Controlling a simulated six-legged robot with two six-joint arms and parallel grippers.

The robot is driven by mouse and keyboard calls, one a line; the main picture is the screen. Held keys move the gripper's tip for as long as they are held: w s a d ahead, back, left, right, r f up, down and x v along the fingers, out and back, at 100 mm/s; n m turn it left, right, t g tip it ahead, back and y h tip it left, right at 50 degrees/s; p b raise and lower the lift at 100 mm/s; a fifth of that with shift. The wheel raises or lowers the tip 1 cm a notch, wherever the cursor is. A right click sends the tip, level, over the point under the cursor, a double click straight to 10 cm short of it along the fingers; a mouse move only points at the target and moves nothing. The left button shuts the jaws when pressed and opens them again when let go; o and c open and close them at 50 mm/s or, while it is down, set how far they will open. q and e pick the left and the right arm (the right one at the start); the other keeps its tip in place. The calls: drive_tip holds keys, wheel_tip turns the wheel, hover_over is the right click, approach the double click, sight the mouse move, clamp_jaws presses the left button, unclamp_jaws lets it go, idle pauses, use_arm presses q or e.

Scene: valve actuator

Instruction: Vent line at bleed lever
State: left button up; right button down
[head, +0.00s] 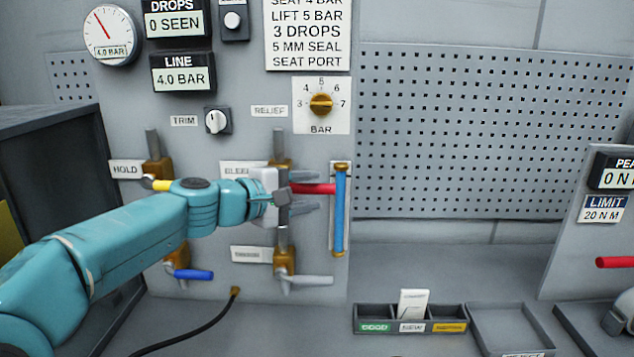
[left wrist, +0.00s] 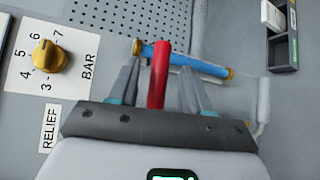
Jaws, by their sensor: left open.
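The bleed lever has a red handle (head: 318,188) pointing right from a brass valve on the grey panel. Its label, partly hidden by my arm, reads BLEED (head: 237,169). My left gripper (head: 303,193) is at the lever, with its fingers open on either side of the red handle. In the left wrist view the red handle (left wrist: 160,75) stands between the two spread fingers, with gaps visible at the sides. The valve body is mostly hidden behind the gripper. The LINE display (head: 183,73) reads 4.0 BAR. My right gripper is not seen.
A blue tube (head: 340,210) stands just right of the red handle. A yellow handle (head: 160,185) at HOLD, a blue handle (head: 193,274) and a grey lever (head: 306,280) are nearby. The relief knob (head: 321,104) is above. A parts tray (head: 410,327) sits on the bench.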

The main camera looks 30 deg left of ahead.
sight(314, 189)
use_arm(q)
drive_tip(key=x, duration=0.3)
drive_tip(key=shift+w+f, duration=0.1)
drive_tip(key=shift+w, duration=0.1)
drive_tip(key=shift+s, duration=0.2)
